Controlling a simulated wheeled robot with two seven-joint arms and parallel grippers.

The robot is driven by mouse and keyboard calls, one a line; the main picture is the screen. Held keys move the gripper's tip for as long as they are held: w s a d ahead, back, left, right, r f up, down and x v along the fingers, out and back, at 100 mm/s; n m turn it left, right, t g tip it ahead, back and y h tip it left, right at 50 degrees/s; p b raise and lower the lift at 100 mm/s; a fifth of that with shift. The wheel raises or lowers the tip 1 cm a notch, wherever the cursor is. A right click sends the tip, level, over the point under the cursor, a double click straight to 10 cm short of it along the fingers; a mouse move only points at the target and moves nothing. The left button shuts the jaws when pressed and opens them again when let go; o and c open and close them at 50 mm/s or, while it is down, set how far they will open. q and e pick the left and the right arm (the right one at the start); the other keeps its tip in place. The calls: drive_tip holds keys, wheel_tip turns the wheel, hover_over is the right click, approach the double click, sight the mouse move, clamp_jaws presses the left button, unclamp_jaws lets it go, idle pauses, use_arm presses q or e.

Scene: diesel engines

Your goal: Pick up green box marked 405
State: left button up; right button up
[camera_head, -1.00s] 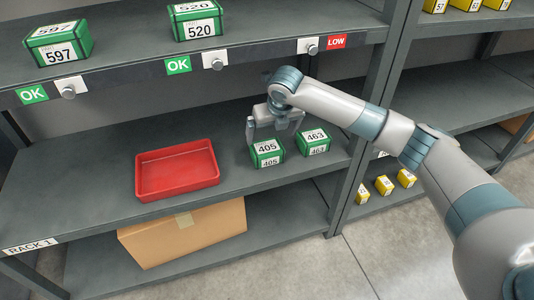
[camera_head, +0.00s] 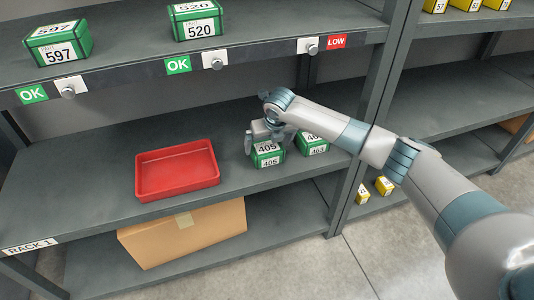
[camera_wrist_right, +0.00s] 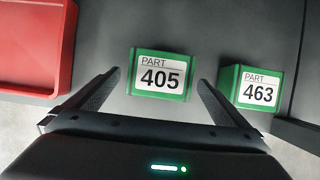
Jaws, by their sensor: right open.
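The green box marked 405 (camera_head: 267,158) sits on the middle shelf, to the right of the red tray. In the right wrist view the 405 box (camera_wrist_right: 160,76) lies ahead, between the lines of my two fingers. My right gripper (camera_head: 264,143) is open and empty, just above and behind the box in the head view. In the right wrist view the gripper (camera_wrist_right: 159,88) has one finger on each side of the box, with gaps visible. Whether the fingers reach down beside it is hard to tell. My left gripper is not in view.
A green box marked 463 (camera_head: 314,148) stands close to the right of the 405 box, near the right finger. A red tray (camera_head: 178,192) lies to the left. The upper shelf (camera_head: 130,52) overhangs behind, and a rack post (camera_head: 352,180) stands at right.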

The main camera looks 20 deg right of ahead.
sight(267, 148)
drive_tip(key=shift+x, duration=2.45)
drive_tip(key=shift+d, duration=0.1)
drive_tip(key=shift+r, duration=0.1)
drive_tip(key=c, duration=1.3)
